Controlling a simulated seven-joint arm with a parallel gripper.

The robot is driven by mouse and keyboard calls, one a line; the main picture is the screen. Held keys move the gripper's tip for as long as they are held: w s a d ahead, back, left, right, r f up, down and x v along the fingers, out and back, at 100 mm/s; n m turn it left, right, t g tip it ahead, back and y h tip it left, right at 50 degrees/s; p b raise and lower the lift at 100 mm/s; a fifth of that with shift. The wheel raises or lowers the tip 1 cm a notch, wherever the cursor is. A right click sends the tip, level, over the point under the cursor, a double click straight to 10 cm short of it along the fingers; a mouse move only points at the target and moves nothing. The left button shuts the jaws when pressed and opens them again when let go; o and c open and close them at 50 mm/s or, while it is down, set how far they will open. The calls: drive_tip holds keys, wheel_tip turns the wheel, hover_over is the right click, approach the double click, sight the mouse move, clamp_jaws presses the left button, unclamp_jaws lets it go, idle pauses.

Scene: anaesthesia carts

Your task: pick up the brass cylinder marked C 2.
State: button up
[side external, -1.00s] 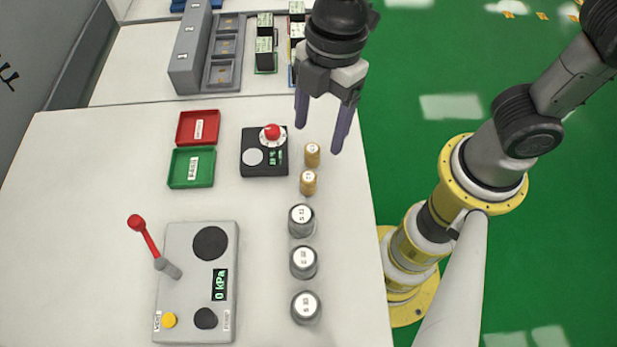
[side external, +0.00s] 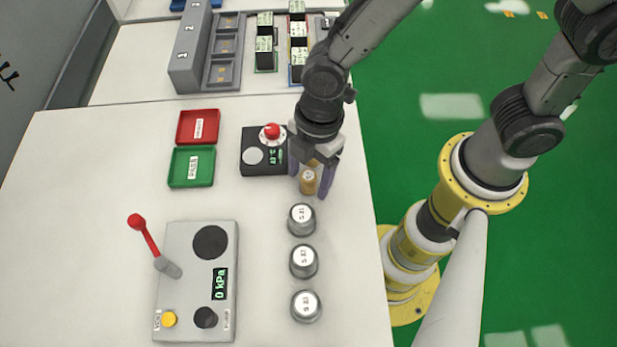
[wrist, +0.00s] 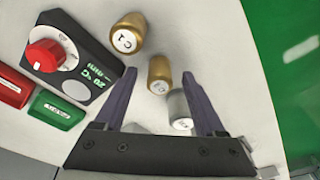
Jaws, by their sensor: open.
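The brass cylinder marked C 2 (side external: 308,181) stands upright on the white table, its label small and only partly legible. It also shows in the wrist view (wrist: 158,72), between the tips of my fingers. My gripper (side external: 308,185) points down, open, with one purple finger on each side of this cylinder; I cannot tell whether either finger touches it. The gripper also shows in the wrist view (wrist: 159,76). Another brass cylinder, marked C 1 (wrist: 128,34), stands beyond the fingertips in the wrist view; in the side view my gripper mostly hides it.
Silver cylinders (side external: 302,219) stand in a row in front; one shows behind the fingers in the wrist view (wrist: 179,108). A black scale with a red knob (side external: 262,157) is close on the left. Red (side external: 181,139) and green (side external: 173,182) trays lie further left.

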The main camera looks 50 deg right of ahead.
drive_tip(key=shift+f, duration=0.2)
clamp_jaws()
drive_tip(key=shift+r, duration=0.1)
idle(0.4)
